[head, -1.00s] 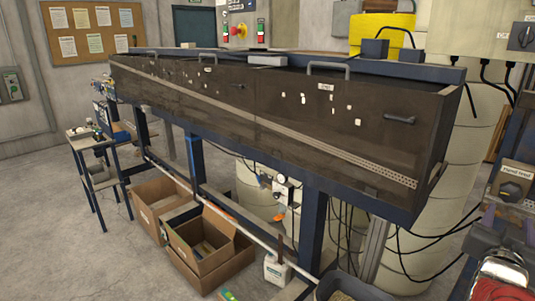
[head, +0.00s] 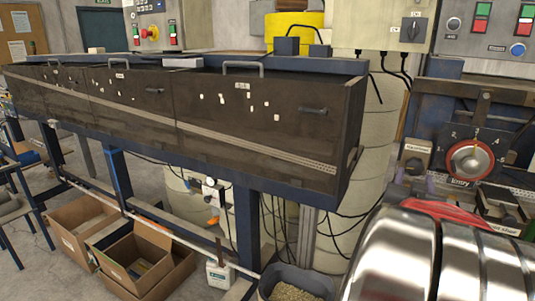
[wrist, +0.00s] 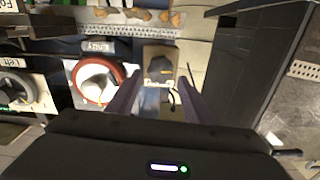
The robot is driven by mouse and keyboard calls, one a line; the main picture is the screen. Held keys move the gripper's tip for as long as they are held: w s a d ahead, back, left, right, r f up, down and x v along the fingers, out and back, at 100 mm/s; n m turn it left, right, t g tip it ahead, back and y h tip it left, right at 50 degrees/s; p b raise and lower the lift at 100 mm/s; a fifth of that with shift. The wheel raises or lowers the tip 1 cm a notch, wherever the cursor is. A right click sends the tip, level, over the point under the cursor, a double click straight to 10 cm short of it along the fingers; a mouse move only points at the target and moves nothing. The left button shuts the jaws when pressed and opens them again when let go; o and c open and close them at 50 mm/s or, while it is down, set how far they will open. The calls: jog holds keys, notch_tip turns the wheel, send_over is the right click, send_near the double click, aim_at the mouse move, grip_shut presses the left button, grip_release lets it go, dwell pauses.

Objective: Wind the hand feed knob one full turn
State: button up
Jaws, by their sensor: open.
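The hand feed knob (head: 413,166) is a black knob on a small beige box at the right of the head view, just right of the long dark trough. In the wrist view the black knob (wrist: 160,67) faces me on its beige plate, beyond my fingers. My gripper (wrist: 158,84) is open, with one finger to each side of the knob's line of sight. I cannot tell how far the tips are from the knob.
A red-ringed dial (head: 470,160) marked Entry is close right of the knob; in the wrist view it (wrist: 97,82) is just left of the fingers. The dark trough (head: 260,125) runs left. Cardboard boxes (head: 140,255) stand below.

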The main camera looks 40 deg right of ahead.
aim_at(415, 169)
jog(key=shift+x, duration=3.55)
jog(key=c, duration=0.8)
